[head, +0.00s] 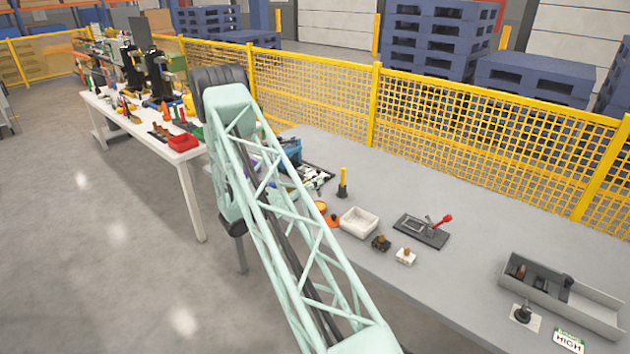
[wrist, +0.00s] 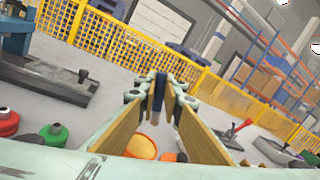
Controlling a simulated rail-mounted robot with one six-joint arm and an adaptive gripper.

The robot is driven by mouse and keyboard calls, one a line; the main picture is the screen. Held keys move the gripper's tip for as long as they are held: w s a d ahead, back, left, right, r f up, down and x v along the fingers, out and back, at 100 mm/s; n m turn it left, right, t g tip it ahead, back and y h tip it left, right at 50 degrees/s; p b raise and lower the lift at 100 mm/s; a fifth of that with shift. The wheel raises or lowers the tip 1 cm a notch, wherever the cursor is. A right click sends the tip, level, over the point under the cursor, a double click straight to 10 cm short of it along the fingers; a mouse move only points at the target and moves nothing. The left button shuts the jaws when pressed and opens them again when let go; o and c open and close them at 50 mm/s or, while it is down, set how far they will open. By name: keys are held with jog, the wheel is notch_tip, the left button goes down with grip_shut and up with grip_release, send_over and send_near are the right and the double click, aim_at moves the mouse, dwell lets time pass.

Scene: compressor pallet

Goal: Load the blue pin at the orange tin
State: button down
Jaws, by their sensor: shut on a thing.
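In the wrist view, my gripper (wrist: 159,98) is shut on a dark blue pin (wrist: 160,88), held upright between the fingertips. The pin's lower end is paler. The orange tin (wrist: 140,146) shows between the tan fingers, lower in the picture, round with a yellowish inside and partly covered by a finger. The pin looks apart from it; the height between them is hard to tell. In the head view, an orange round thing (head: 320,206), seemingly the tin, sits at the table's near edge beside my arm.
Another orange piece (head: 333,220) and a white tray (head: 359,222) stand close by. A green knob (wrist: 53,135) is at left in the wrist view.

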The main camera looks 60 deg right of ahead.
jog(key=shift+f+b, duration=0.6)
jog(key=shift+f, duration=1.15)
jog(key=shift+f+b, duration=0.3)
jog(key=shift+f, duration=0.3)
dwell(1.2)
jog(key=shift+r, duration=0.15)
jog(key=shift+r+p, duration=1.55)
jog(key=shift+r, duration=1.85)
jog(key=shift+w+a+f, duration=0.1)
jog(key=shift+a, duration=0.05)
